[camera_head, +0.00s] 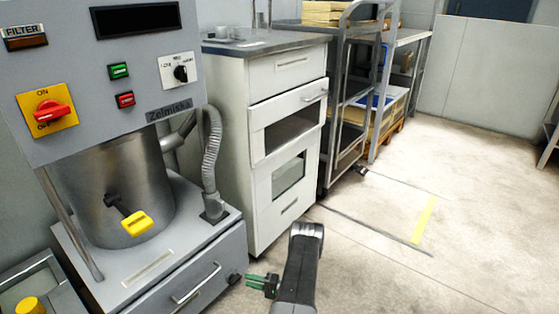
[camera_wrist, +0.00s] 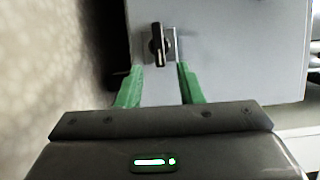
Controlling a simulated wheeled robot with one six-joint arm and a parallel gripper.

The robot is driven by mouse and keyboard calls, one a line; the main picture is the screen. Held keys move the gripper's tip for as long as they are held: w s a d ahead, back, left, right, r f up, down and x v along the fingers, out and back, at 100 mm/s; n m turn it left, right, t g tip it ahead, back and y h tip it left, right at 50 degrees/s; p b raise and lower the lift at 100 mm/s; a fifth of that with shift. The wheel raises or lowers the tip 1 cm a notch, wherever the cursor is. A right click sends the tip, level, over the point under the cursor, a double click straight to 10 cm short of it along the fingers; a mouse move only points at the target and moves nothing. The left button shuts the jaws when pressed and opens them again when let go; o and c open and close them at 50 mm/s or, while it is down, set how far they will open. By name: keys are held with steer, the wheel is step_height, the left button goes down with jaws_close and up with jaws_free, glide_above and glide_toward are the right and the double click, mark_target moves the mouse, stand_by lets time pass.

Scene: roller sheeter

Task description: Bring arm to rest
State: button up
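My arm (camera_head: 303,262) reaches in from the bottom edge in the head view. My gripper (camera_head: 249,280) has green fingers that point left toward the lower side of the grey Zelmisha machine (camera_head: 120,65). In the wrist view my gripper (camera_wrist: 160,67) is open, with a clear gap between its two green fingers. A black knob (camera_wrist: 157,45) on a light grey panel (camera_wrist: 225,50) lies just beyond the fingertips, in line with the gap. Nothing is held. The small black knob (camera_head: 235,278) also shows at the machine's lower right corner, close to the fingertips.
The machine has a red switch (camera_head: 48,110), a yellow handle (camera_head: 137,223) and a drawer handle (camera_head: 196,284). A white cabinet (camera_head: 262,150) stands behind my arm, with a metal rack (camera_head: 345,100) farther back. Open floor (camera_head: 450,230) lies to the right.

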mark_target(240, 278)
steer(key=shift+n, duration=0.6)
steer(key=x, duration=0.4)
steer(key=shift+a+r+b, duration=0.15)
steer(key=shift+a+b, duration=0.1)
steer(key=shift+b, duration=0.15)
steer(key=n+h, duration=0.1)
steer(key=n, duration=0.1)
steer(key=n+h, duration=0.1)
steer(key=n, duration=0.1)
steer(key=shift+s+a+r+n+h, duration=0.1)
steer(key=shift+a+r+n+h, duration=0.05)
steer(key=shift+r+n+h, duration=0.2)
